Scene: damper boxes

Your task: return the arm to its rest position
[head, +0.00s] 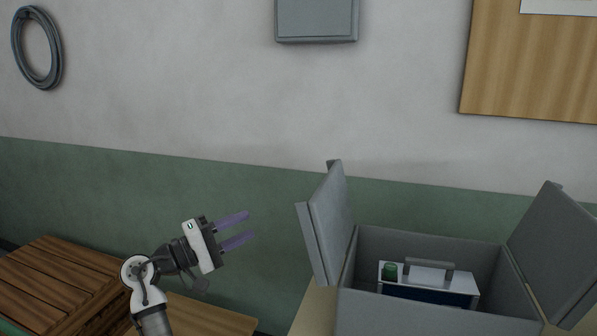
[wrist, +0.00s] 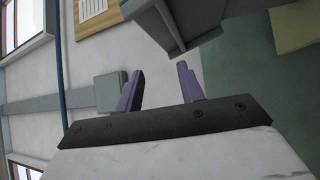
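My gripper (head: 236,230) is open and empty, with its two purple fingers apart. In the head view it is held in the air left of the grey box, pointing right and slightly up, and it touches nothing. In the wrist view the fingers (wrist: 159,90) also stand apart with nothing between them. The grey box (head: 430,318) has both lids swung open, a left lid (head: 328,225) and a right lid (head: 556,252). Inside it sits a white and dark blue unit (head: 428,279) with a grey handle and a green knob (head: 389,270).
A slatted wooden crate or pallet (head: 62,275) stands at the lower left. A grey wall box (head: 317,20), a coiled cable (head: 37,47) and a wooden board (head: 530,65) are on the wall. Free air lies between my gripper and the left lid.

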